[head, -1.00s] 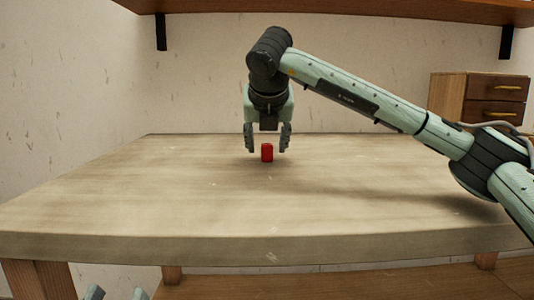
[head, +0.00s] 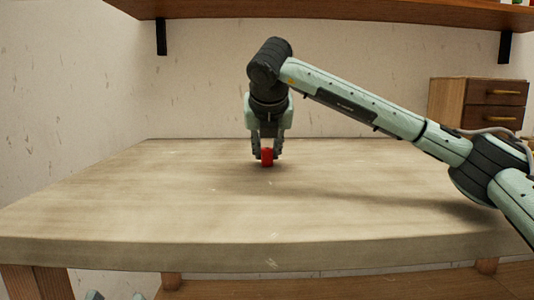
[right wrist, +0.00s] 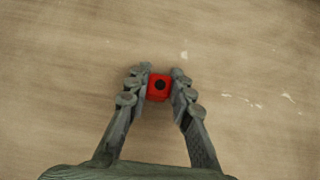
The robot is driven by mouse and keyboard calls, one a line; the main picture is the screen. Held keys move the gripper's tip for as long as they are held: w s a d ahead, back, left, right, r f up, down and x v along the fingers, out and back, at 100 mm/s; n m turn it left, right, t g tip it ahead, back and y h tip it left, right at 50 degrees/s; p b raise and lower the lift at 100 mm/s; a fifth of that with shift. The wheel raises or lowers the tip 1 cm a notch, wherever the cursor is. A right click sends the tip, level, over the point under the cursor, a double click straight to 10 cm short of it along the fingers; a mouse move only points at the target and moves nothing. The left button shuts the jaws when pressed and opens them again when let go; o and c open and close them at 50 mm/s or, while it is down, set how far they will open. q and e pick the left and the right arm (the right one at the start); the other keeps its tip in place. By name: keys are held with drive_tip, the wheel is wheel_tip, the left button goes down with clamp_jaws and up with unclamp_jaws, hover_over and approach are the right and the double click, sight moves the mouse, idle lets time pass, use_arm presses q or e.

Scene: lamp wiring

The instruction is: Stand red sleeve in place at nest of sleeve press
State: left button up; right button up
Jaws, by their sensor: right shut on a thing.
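The red sleeve (head: 267,157) stands upright on the table, between the fingers of my right gripper (head: 266,154). In the right wrist view the red sleeve (right wrist: 159,87) shows from above, with a dark round hole in its top. My right gripper (right wrist: 160,84) is shut on it, one finger on each side. My left gripper (head: 115,296) shows only as small tips at the bottom edge, below the table front, and its jaw state is unclear. The sleeve press and its nest are not in view.
The wooden table top (head: 130,205) is otherwise bare, with wide free room around the sleeve. A drawer cabinet (head: 480,103) stands behind at the right. A shelf (head: 330,12) on brackets hangs above the back of the table.

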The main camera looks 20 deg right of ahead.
sight(266, 148)
wheel_tip(266, 148, up, 4)
drive_tip(key=shift+a+r, duration=0.1)
drive_tip(key=shift+r, duration=0.15)
use_arm(q)
drive_tip(key=f, duration=0.1)
drive_tip(key=w+f+g, duration=0.1)
drive_tip(key=f+g+y+p, duration=0.1)
drive_tip(key=f, duration=0.1)
drive_tip(key=shift+w+a+f, duration=0.1)
drive_tip(key=shift+w+a, duration=0.1)
drive_tip(key=shift+a, duration=0.05)
drive_tip(key=shift+c, duration=0.5)
use_arm(e)
drive_tip(key=s+a+r, duration=0.4)
drive_tip(key=a+r, duration=0.2)
drive_tip(key=a, duration=0.4)
drive_tip(key=shift+a+r, duration=0.2)
drive_tip(key=shift+a, duration=0.2)
use_arm(q)
drive_tip(key=shift+c, duration=0.5)
